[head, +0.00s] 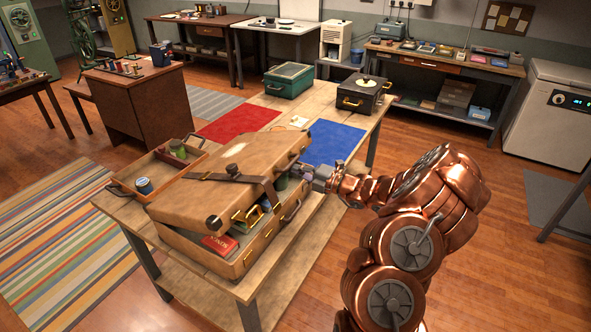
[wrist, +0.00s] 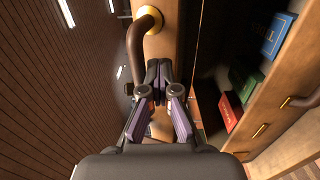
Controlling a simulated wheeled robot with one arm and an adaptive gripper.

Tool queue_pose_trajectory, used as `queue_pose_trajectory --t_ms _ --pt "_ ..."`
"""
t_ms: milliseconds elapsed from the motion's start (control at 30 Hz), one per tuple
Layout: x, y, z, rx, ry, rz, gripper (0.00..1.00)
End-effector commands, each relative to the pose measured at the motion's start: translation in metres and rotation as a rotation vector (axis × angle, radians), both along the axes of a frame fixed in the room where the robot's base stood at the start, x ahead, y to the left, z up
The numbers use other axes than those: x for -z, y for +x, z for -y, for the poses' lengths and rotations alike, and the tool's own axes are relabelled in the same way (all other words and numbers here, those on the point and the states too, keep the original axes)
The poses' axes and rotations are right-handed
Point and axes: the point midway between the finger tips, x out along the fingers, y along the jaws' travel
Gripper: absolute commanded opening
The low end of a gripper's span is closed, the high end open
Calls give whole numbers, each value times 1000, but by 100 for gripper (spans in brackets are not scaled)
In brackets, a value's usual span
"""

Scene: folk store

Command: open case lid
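The tan case (head: 205,258) sits on the wooden table. Its lid (head: 205,200) is tilted partly open, with a dark strap across it. A red book (head: 219,244) and other items show in the gap. My gripper (head: 318,177) is at the case's right side, by the lid's edge. In the wrist view my gripper's fingertips (wrist: 158,75) are close together, just below a brown handle (wrist: 138,38) with a brass mount, over a tan edge. I see nothing clearly between them. Books, including a red one (wrist: 230,111), show inside the case at right.
An open wooden tray (head: 125,186) with small jars stands left of the case. A green box (head: 288,82) and a dark case (head: 362,99) stand at the table's far end, beyond a red mat (head: 238,122) and a blue mat (head: 335,140).

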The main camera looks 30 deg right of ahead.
Motion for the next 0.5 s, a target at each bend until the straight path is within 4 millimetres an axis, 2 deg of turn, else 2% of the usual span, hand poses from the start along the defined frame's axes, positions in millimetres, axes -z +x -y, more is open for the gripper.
queue_pose_trajectory --t_ms 300,500 --pt "-19 5 -3 0 1 1 0" --pt "-25 6 -4 1 1 1 0"
